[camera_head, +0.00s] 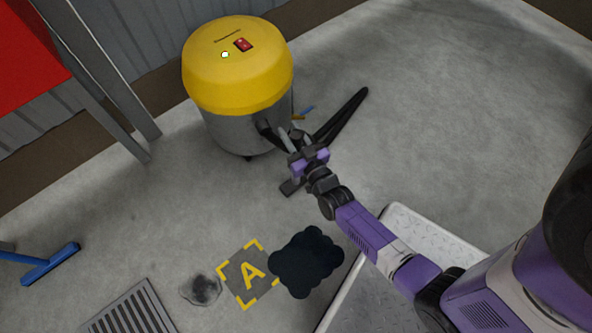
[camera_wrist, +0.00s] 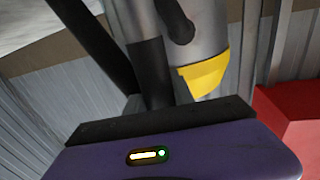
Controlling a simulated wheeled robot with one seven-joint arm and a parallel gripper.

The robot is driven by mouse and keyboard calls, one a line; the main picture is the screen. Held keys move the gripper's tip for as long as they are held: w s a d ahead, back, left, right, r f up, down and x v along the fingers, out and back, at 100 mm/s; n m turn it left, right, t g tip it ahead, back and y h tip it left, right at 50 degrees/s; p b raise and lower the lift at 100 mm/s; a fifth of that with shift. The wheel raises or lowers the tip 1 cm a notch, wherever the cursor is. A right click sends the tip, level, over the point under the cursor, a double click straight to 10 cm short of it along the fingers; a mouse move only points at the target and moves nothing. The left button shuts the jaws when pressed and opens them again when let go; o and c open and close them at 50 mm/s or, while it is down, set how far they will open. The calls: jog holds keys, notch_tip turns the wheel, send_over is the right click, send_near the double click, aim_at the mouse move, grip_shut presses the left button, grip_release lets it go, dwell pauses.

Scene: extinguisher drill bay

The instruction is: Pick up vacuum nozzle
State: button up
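The vacuum (camera_head: 238,75) has a yellow lid with a red switch and a grey drum. Its black hose (camera_head: 345,115) curves out over the floor at the right. A light grey tube (camera_head: 287,138) with a dark flat foot (camera_head: 289,188), apparently the nozzle, stands in front of the drum. My gripper (camera_head: 303,158) is at this tube, covering its middle. In the wrist view a dark tube (camera_wrist: 151,75) runs down behind the gripper's dark front edge. The fingertips are hidden, so I cannot tell whether they are closed on it.
A dark spill (camera_head: 306,262) lies beside a yellow-marked "A" square (camera_head: 252,273). A floor grate (camera_head: 130,312) and blue squeegee (camera_head: 50,264) are at lower left. A red panel on grey posts (camera_head: 28,55) stands upper left. Floor at the right is clear.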

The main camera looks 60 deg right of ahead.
grip_shut()
dwell(1.1)
